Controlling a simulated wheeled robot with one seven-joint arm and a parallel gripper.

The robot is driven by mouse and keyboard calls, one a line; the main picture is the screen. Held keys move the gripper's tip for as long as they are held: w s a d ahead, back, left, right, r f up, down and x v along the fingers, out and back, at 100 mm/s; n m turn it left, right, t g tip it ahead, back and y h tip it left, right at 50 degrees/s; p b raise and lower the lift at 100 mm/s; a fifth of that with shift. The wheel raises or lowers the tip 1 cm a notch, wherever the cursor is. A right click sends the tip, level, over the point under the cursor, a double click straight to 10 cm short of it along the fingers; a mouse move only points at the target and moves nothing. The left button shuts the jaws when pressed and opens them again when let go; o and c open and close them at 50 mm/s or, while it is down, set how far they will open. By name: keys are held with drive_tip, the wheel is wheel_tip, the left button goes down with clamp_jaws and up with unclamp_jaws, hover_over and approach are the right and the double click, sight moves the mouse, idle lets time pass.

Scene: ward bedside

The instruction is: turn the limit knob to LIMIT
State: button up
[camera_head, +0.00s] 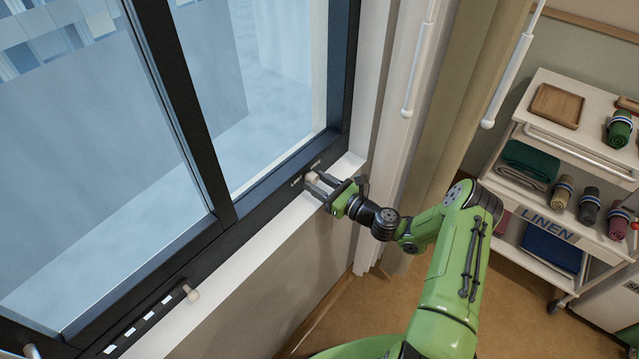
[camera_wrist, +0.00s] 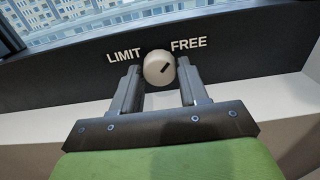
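The limit knob (camera_wrist: 159,68) is a round, pale knob on the dark window frame, between the printed words LIMIT (camera_wrist: 124,55) on the left and FREE (camera_wrist: 188,44) on the right. Its dark mark slants up and right, toward FREE. In the head view the knob (camera_head: 311,178) shows small at the frame's lower right. My gripper (camera_wrist: 158,72) is open, with one finger on each side of the knob. A narrow gap seems to show beside the knob; I cannot tell whether either finger touches it. My gripper (camera_head: 321,186) also shows in the head view.
A white sill (camera_head: 262,232) runs below the window frame. A curtain (camera_head: 440,110) hangs right of the window. A linen cart (camera_head: 548,232) stands at the right.

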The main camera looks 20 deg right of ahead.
drive_tip(key=c, duration=0.6)
drive_tip(key=shift+n, duration=0.4)
drive_tip(key=shift+f+n+b, duration=0.1)
drive_tip(key=shift+n+b, duration=0.5)
drive_tip(key=shift+n, duration=0.4)
drive_tip(key=n+b, duration=0.2)
drive_tip(key=n, duration=0.2)
drive_tip(key=shift+n, duration=0.3)
drive_tip(key=n+b, duration=0.3)
drive_tip(key=n, duration=0.2)
drive_tip(key=shift+d, duration=0.1)
drive_tip(key=n+b, duration=0.3)
drive_tip(key=n, duration=0.2)
drive_tip(key=shift+b, duration=0.35)
drive_tip(key=shift+n, duration=0.4)
